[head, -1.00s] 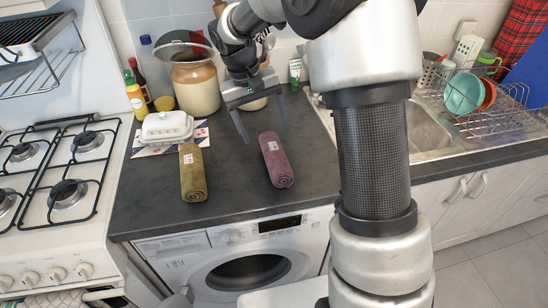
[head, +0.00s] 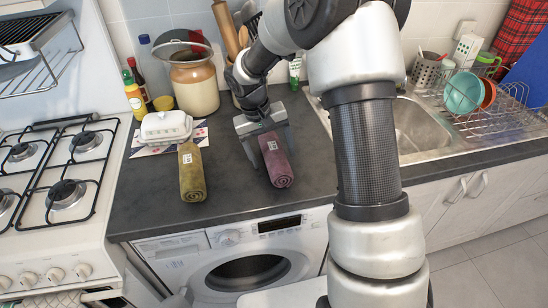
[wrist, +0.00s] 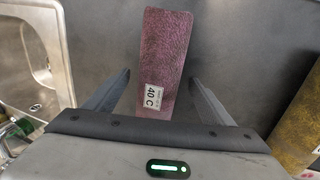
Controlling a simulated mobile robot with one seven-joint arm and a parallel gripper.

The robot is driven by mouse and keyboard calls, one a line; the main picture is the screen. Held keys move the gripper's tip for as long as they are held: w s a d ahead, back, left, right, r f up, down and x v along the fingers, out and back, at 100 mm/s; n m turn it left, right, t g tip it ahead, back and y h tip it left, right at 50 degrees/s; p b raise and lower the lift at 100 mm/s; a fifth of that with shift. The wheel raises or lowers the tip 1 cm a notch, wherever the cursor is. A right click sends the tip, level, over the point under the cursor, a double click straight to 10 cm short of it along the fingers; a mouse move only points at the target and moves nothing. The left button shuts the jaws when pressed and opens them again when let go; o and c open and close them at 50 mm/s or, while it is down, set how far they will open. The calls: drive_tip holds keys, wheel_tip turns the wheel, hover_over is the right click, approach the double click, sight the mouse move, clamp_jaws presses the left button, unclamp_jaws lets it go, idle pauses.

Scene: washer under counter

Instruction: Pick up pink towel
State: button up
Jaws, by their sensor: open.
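The pink towel (head: 277,162) is a rolled, dull mauve-pink towel lying on the dark counter above the washer. In the wrist view the towel (wrist: 164,60) shows a white "40 C" label, and its near end lies between the finger lines. My gripper (head: 270,155) is open over the far part of the towel, one finger on each side. In the wrist view my gripper's fingers (wrist: 160,82) stand apart from the towel with gaps on both sides. I cannot tell the exact height of the fingertips above the counter.
An olive rolled towel (head: 192,172) lies to the left on the counter (head: 232,190). A white butter dish (head: 166,126) and a large jar (head: 195,86) stand behind it. The sink (head: 415,130) is to the right, the stove (head: 60,180) to the left.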

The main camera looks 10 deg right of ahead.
drive_tip(key=c, duration=1.3)
drive_tip(key=shift+r, duration=0.15)
drive_tip(key=shift+c, duration=0.2)
